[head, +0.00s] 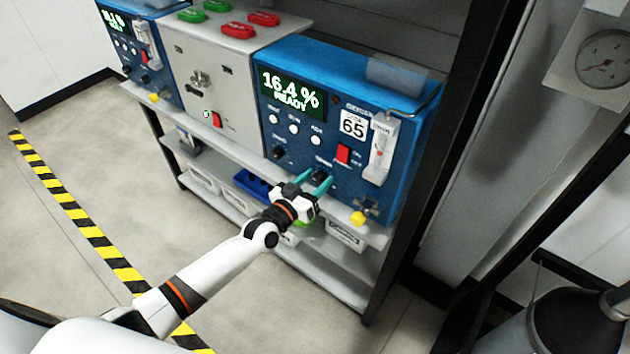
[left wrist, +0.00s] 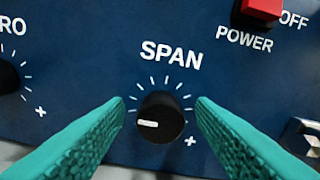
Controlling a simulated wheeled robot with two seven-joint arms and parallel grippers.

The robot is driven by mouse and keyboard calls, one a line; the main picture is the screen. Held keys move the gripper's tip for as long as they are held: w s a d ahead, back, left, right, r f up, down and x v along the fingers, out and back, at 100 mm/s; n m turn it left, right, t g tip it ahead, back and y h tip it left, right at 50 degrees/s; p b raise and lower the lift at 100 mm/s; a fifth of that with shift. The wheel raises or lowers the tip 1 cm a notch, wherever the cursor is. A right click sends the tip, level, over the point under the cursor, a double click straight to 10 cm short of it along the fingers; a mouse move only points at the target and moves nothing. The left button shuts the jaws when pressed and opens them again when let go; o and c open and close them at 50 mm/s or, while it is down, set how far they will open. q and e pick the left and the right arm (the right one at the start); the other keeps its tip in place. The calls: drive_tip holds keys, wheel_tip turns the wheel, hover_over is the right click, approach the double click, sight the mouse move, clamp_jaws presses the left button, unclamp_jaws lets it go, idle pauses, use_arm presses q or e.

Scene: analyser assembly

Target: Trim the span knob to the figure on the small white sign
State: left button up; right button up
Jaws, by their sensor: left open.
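The span knob (left wrist: 160,117) is a round black knob under the word SPAN on the blue analyser (head: 385,90). Its white pointer line points left in the left wrist view. In the head view the span knob (head: 319,174) is small between my fingers. My left gripper (head: 312,181) is open; its teal fingers stand on either side of the knob with gaps, and they show large in the left wrist view (left wrist: 165,125). The green display (head: 291,92) reads 16.4 % READY. My right gripper is not in view.
The zero knob (left wrist: 8,77) is left of the span knob. A red power switch (head: 343,154) sits above right, near a flowmeter (head: 381,150). A yellow knob (head: 358,218) is low at the right. A grey box (head: 215,75) stands to the left on the shelf.

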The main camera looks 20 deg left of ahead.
use_arm(q)
drive_tip(key=c, duration=1)
drive_tip(key=shift+o, duration=0.2)
drive_tip(key=shift+m+p, duration=0.5)
drive_tip(key=shift+m, duration=0.9)
drive_tip(key=o, duration=1)
drive_tip(key=shift+c, duration=0.2)
drive_tip(key=v, duration=1.2)
